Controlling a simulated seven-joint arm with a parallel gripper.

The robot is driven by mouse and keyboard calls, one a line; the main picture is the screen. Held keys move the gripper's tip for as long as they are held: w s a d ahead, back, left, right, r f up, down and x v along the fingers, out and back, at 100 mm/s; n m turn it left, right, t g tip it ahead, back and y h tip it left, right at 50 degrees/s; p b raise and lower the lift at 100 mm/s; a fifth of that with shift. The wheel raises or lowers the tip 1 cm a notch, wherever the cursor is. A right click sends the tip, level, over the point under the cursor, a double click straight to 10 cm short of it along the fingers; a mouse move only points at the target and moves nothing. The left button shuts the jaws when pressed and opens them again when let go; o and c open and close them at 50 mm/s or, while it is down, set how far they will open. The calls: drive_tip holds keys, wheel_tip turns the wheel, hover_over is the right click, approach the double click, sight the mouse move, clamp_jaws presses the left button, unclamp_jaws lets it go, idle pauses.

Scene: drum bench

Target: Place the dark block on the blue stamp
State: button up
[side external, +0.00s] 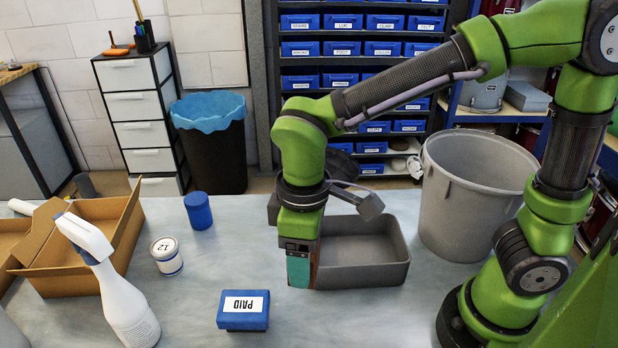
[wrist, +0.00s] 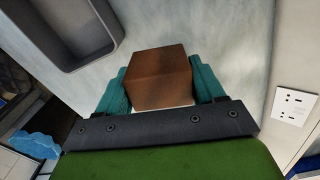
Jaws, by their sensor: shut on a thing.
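The dark block is a reddish-brown block (wrist: 161,80) between the two teal fingers of my gripper (wrist: 160,88) in the wrist view. My gripper is shut on it. In the side view my gripper (side external: 301,272) points down at the left end of the grey tray, and only a thin brown edge of the block (side external: 315,264) shows beside the finger. I cannot tell whether the block touches the bench. The blue stamp (side external: 243,322), with a white label reading PAID, lies on the bench in front and to the left of my gripper. It is not in the wrist view.
The grey tray (side external: 375,276) is right beside my gripper; it also shows in the wrist view (wrist: 108,50). A white can (side external: 167,262), a blue cylinder (side external: 198,212), a spray bottle (side external: 122,300) and a cardboard box (side external: 75,282) stand left. Bench between gripper and stamp is clear.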

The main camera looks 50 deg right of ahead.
drive_tip(key=s+d+f+m, duration=0.1)
drive_tip(key=s+d+f, duration=0.2)
drive_tip(key=s, duration=0.2)
drive_tip(key=m, duration=0.1)
hover_over(243, 304)
wheel_tip(243, 304, down, 2)
drive_tip(key=shift+s+d, duration=0.1)
drive_tip(key=shift+s, duration=0.05)
drive_tip(key=shift+f, duration=1.75)
drive_tip(key=shift+f, duration=0.15)
drive_tip(key=o, duration=1.1)
drive_tip(key=shift+c, duration=0.2)
